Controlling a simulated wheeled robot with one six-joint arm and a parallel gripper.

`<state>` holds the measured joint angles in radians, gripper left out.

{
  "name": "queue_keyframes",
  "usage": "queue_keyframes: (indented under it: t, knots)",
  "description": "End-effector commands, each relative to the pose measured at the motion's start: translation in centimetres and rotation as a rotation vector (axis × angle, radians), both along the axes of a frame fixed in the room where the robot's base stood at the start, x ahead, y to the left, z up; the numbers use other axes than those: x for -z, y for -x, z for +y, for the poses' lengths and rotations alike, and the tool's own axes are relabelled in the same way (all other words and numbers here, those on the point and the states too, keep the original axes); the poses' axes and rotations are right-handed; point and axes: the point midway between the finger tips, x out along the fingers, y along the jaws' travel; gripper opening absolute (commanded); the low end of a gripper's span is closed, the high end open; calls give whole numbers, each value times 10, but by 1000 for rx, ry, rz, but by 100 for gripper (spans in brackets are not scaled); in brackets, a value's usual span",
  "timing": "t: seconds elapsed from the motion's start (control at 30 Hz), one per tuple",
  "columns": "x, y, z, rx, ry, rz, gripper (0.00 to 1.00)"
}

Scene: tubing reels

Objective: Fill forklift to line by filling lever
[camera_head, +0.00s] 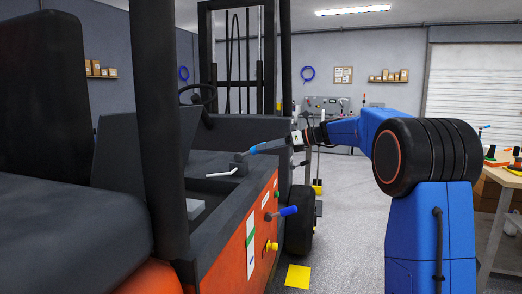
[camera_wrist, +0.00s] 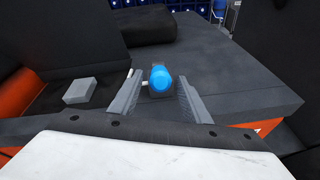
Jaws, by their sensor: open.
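The forklift (camera_head: 222,236) fills the left of the head view, with an orange side and dark grey top. A blue-handled lever (camera_head: 267,146) sticks out above its top edge. My gripper (camera_head: 295,141) is open at the outer end of this handle. In the wrist view, the round blue handle end (camera_wrist: 160,78) shows between the open fingers; I cannot tell whether they touch it. A second blue-handled lever (camera_head: 289,211) sticks out of the orange side, lower down. A vertical white strip with a green part (camera_head: 250,240) is on that side. Which lever is the filling one is not marked legibly.
A yellow valve-like knob (camera_head: 271,246) and a small green knob (camera_head: 277,194) are on the orange side. A grey block (camera_wrist: 80,91) lies on the dark top. A workbench (camera_head: 499,179) stands at the right. The grey floor between is mostly clear, with a yellow square (camera_head: 298,276).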

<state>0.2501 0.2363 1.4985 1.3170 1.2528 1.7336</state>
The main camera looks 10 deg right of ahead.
Motion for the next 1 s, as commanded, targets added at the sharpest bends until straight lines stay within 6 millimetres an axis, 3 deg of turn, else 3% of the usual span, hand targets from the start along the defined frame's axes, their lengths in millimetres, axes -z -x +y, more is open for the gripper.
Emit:
queue_keyframes:
  t: [0.6,1.0]
  knots:
    - [-34,58,-100,2,0,-1,43]
    - [-41,69,-118,0,0,0,43]
